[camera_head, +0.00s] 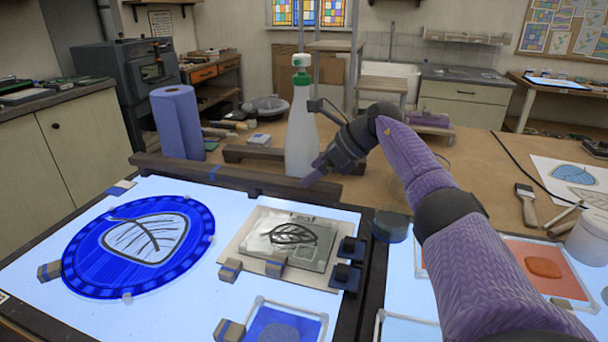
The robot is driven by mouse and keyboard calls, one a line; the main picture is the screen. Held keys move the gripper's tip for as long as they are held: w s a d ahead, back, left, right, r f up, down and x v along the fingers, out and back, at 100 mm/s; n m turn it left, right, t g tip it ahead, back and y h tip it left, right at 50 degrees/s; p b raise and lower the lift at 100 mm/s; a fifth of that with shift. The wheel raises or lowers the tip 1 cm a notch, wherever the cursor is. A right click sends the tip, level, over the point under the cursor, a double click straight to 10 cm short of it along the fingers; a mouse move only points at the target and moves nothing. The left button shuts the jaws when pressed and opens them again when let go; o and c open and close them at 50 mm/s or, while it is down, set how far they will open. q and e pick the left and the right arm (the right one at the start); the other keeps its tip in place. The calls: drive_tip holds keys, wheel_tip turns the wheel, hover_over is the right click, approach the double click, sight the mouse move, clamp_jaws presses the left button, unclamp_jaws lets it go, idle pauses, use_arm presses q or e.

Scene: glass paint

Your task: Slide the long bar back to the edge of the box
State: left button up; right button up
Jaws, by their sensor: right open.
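The long bar (245,181) is dark wood with a band of blue tape. It lies along the back of the lit light box (40,240), from the back left corner toward the middle. My right gripper (312,179) is open, with its fingertips low at the right end of the bar. I cannot tell whether they touch it. My right arm comes in from the lower right. My left gripper is not in view.
A purple paper roll (178,120) stands at the back left. On the box lie a blue glass disc (85,255) with a leaf and a framed leaf pane (262,238), with small blocks around them.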

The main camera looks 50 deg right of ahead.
drive_tip(key=v, duration=0.6)
drive_tip(key=shift+p, duration=0.35)
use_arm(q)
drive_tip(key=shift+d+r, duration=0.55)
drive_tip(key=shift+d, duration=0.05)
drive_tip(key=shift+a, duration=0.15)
use_arm(e)
drive_tip(key=shift+r, duration=0.1)
